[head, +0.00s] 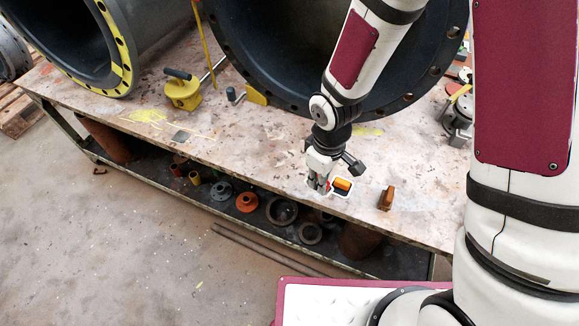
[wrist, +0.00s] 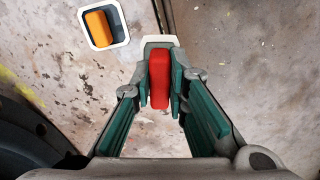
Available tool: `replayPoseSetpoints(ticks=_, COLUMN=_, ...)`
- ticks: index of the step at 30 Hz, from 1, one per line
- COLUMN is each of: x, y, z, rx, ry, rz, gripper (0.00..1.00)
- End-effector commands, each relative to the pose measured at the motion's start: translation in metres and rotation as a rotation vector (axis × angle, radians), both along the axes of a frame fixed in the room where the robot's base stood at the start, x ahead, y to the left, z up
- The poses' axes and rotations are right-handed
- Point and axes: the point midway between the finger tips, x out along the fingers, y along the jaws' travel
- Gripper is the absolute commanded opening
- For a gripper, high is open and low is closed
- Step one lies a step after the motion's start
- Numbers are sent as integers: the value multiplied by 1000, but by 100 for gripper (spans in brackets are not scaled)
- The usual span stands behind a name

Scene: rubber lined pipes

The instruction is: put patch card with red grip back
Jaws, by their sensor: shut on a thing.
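The patch card with red grip (wrist: 159,82) is between the teal-padded fingers of my gripper (wrist: 160,92) in the wrist view. The fingers are shut on the red grip, and a pale edge shows just beyond it. In the head view my gripper (head: 319,187) points down, low over the table near its front edge; only a speck of red shows there. Close beside it is an orange grip (head: 342,184) on a dark, white-rimmed piece; the orange grip (wrist: 101,28) also shows at the wrist view's upper left. Whether the card touches the table is unclear.
A brown block (head: 387,198) stands to the right on the worn table (head: 425,190). Large flanged pipes (head: 300,45) stand behind my gripper. A yellow tool (head: 183,92) is at the left. A shelf below holds rings and flanges (head: 247,202).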

Motion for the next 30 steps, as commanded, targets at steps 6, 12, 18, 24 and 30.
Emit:
replayPoseSetpoints(ticks=6, x=-40, y=27, z=-23, rx=-2, ry=0, rz=221, gripper=0)
replayPoseSetpoints(ticks=12, x=-44, y=35, z=-30, rx=0, ry=-4, rz=278, gripper=0)
replayPoseSetpoints(ticks=18, x=-5, y=46, z=-35, rx=2, ry=-7, rz=275, gripper=0)
replayPoseSetpoints(ticks=24, x=42, y=59, z=-39, rx=2, ry=-5, rz=273, gripper=0)
replayPoseSetpoints(ticks=30, x=81, y=71, z=-43, rx=1, ry=-4, rz=274, gripper=0)
